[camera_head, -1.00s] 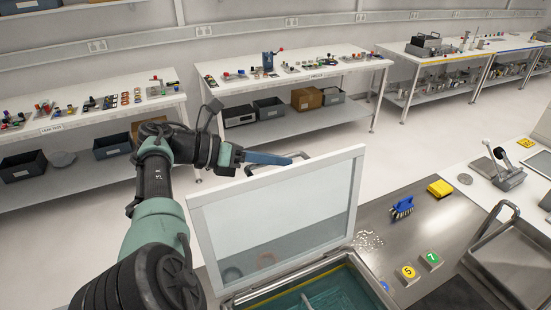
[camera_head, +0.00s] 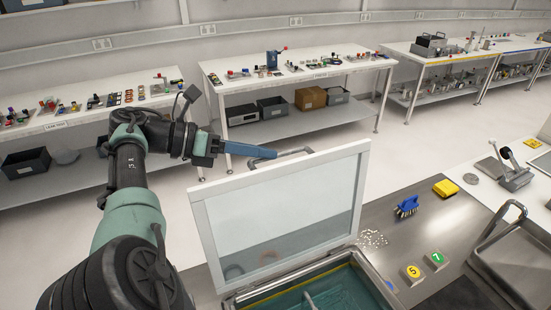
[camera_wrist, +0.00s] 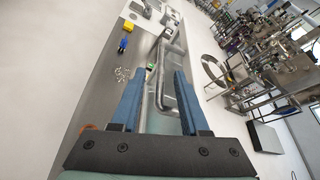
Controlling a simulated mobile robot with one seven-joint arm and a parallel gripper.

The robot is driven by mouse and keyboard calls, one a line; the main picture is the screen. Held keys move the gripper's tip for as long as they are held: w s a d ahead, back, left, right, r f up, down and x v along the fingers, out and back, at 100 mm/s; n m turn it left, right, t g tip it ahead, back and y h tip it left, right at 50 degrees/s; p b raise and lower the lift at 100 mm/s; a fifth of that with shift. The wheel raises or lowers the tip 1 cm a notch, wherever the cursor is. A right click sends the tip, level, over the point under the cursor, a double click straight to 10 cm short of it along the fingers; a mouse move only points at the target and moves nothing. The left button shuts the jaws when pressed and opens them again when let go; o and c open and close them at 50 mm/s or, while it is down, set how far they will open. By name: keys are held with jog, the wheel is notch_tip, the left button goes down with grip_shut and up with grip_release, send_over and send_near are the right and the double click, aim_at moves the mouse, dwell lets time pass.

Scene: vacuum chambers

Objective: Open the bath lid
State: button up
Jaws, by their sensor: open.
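The bath lid (camera_head: 280,205), a pale panel in a white frame, stands raised and steep above the bath in the head view. Its grey bar handle (camera_head: 297,152) is on the top edge, on the far side. The bath (camera_head: 300,297) below is uncovered, with teal liquid and a divider showing. My gripper (camera_head: 272,153), with blue fingers, is beside the handle. In the wrist view my gripper (camera_wrist: 157,85) has its fingers wide apart, with the handle (camera_wrist: 163,85) seen between and beyond them. I cannot tell whether a finger touches it.
A blue brush (camera_head: 407,207), a yellow sponge (camera_head: 445,188) and yellow and green numbered blocks (camera_head: 413,271) lie on the steel counter (camera_head: 385,220) to the right. A metal tray (camera_head: 510,255) stands farther right. Workbenches line the back wall, with open floor before them.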

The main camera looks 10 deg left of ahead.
jog(key=shift+b+v, duration=0.85)
jog(key=shift+v, duration=0.65)
